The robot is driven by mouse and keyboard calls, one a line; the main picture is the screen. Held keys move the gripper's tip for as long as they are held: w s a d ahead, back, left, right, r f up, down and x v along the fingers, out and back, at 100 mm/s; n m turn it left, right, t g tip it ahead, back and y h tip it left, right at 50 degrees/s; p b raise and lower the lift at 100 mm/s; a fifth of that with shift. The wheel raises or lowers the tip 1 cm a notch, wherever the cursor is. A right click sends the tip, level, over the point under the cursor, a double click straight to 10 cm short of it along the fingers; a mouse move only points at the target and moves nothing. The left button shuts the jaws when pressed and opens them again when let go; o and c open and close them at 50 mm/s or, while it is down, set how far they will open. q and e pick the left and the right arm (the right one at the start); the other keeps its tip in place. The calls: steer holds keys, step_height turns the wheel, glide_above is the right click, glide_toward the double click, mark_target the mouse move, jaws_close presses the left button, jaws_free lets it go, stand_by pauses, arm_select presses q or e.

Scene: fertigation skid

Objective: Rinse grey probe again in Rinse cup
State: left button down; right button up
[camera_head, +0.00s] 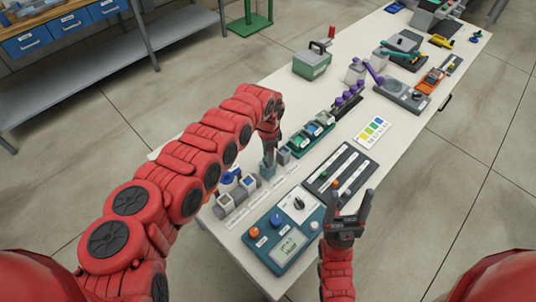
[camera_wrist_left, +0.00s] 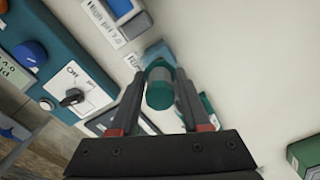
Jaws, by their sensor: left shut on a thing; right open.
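My left gripper (camera_head: 269,140) points down over the table and is shut on a probe with a teal top and a grey band. The probe shows between the fingers in the left wrist view (camera_wrist_left: 159,88) and just below them in the head view (camera_head: 268,161). A partly hidden blue-grey piece (camera_wrist_left: 158,50) lies just beyond the probe beside a partly covered label; it may be the Rinse cup. Whether the probe's tip is inside a cup is hidden. My right gripper (camera_head: 350,203) is open and empty above the dark slotted panel (camera_head: 341,168).
Small grey cups (camera_head: 223,205) with labels stand left of the probe. A teal control box (camera_head: 282,238) with knobs and a display is in front. A green rack (camera_head: 312,134) and a green case (camera_head: 312,63) stand farther back.

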arm_select(q)
steer(key=shift+f, duration=0.45)
steer(key=shift+r+p, duration=0.45)
steer(key=shift+r, duration=0.45)
steer(key=shift+f, duration=0.1)
steer(key=shift+f+b, duration=0.75)
steer(key=shift+f, duration=0.05)
steer(key=shift+r, duration=0.1)
